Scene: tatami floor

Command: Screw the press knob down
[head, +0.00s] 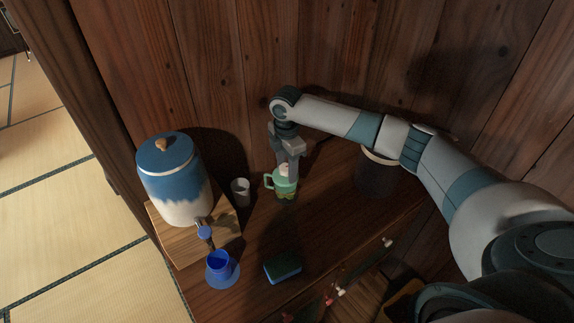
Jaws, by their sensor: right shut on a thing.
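A small green press-like vessel (285,188) with a side handle on its left stands upright on the wooden cabinet top, near the back wall. A pale piece at its top, which looks like the press knob (284,170), shows between my fingers. My right gripper (287,172) points straight down over the vessel and is shut on this knob. The fingers hide much of the knob, so I cannot tell how far down it sits. My left gripper is not in view.
A blue and white dispenser (171,185) on a wooden stand (230,231) is at the left. A grey cup (240,191), a blue cup (219,263) on a saucer and a green-topped sponge (283,267) stand nearby. A dark bin (375,176) is behind my forearm.

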